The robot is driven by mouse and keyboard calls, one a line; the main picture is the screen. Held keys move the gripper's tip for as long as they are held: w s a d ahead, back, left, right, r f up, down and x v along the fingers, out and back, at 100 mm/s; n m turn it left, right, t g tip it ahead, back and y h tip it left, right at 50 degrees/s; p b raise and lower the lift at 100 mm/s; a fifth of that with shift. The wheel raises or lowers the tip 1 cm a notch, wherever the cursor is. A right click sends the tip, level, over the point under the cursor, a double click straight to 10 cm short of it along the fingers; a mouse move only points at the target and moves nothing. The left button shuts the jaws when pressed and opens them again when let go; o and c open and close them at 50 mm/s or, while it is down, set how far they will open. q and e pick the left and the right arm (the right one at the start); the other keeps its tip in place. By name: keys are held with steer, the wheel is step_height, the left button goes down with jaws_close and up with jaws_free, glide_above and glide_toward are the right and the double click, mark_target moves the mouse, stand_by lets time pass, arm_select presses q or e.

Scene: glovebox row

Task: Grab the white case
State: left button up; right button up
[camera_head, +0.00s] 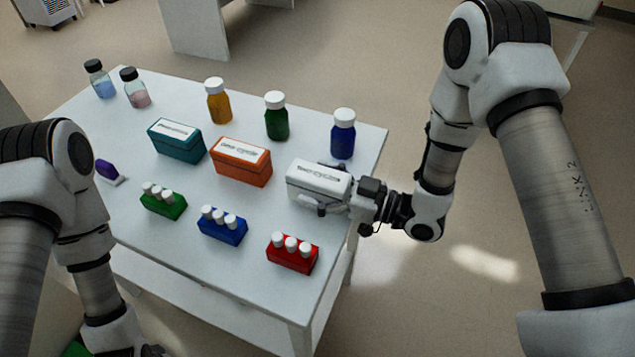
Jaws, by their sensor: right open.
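The white case (316,181) is a box with dark printed lettering on its lid, on the right part of the white table (190,235). My right gripper (328,188) reaches in from the right and is open, with its fingers at the right end of the case. One finger shows in front of the case's lower front side, and the other is partly hidden behind it. Whether the fingers touch the case I cannot tell. My left arm comes in at the lower left, and its gripper (150,350) is mostly cut off by the bottom edge.
A teal case (177,144) and an orange case (240,166) stand left of the white one. A blue bottle (342,140), a green bottle (276,122) and an amber bottle (219,106) stand behind. A red vial rack (292,258) and a blue rack (222,231) stand in front.

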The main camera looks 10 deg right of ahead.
steer(key=shift+d, duration=0.15)
steer(key=c, duration=1.1)
steer(key=shift+c, duration=0.2)
